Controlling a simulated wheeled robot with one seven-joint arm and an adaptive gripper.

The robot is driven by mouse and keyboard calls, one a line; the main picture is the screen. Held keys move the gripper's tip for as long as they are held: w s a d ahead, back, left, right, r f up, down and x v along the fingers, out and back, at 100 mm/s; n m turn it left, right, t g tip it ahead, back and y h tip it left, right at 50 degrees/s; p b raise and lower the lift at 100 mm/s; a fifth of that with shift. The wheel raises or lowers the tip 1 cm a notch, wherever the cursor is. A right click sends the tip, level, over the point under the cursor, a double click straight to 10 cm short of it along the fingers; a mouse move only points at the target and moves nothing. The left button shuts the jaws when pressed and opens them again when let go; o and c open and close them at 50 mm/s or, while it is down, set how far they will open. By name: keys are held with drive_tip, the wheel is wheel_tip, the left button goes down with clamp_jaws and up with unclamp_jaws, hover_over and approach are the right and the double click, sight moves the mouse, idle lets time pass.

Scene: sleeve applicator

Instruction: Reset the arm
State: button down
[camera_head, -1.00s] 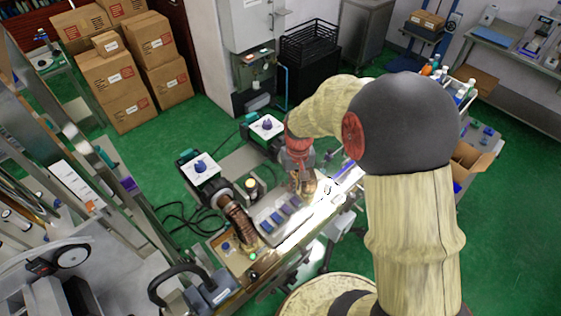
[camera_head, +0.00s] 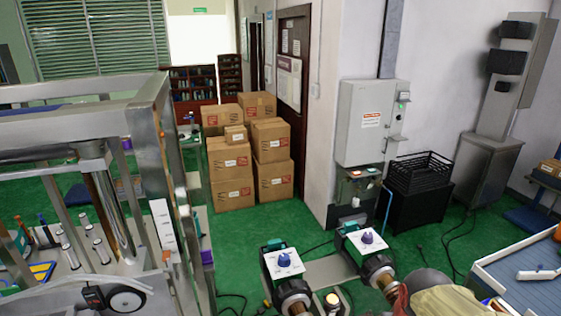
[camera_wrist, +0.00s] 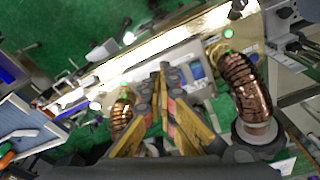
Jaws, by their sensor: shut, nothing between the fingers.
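My gripper (camera_wrist: 160,75) shows in the wrist view, its yellow and black fingers pointing up the picture with the tips together and nothing held. It hangs over the sleeve applicator's bench. A ribbed copper hose (camera_wrist: 246,88) is to the right of the fingers, and another copper part (camera_wrist: 121,115) is to their left. A blue block (camera_wrist: 196,69) lies beside the fingertips. In the head view only a tan part of my arm shows at the bottom right; my gripper is outside that view.
Two machine units with white tops and blue knobs, left (camera_head: 287,259) and right (camera_head: 367,238), stand at the bottom middle. Stacked cartons (camera_head: 230,172), a grey cabinet (camera_head: 372,122) and a black crate (camera_head: 420,172) stand behind. A metal frame (camera_head: 160,150) fills the left. Green floor is open between.

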drive_tip(key=s+a+f+n+t+b, duration=0.1)
drive_tip(key=s+a+f+t+b, duration=0.2)
drive_tip(key=b, duration=1.1)
drive_tip(key=shift+s+a+f+t, duration=0.3)
drive_tip(key=shift+s+f+t, duration=0.2)
drive_tip(key=shift+s+f, duration=0.25)
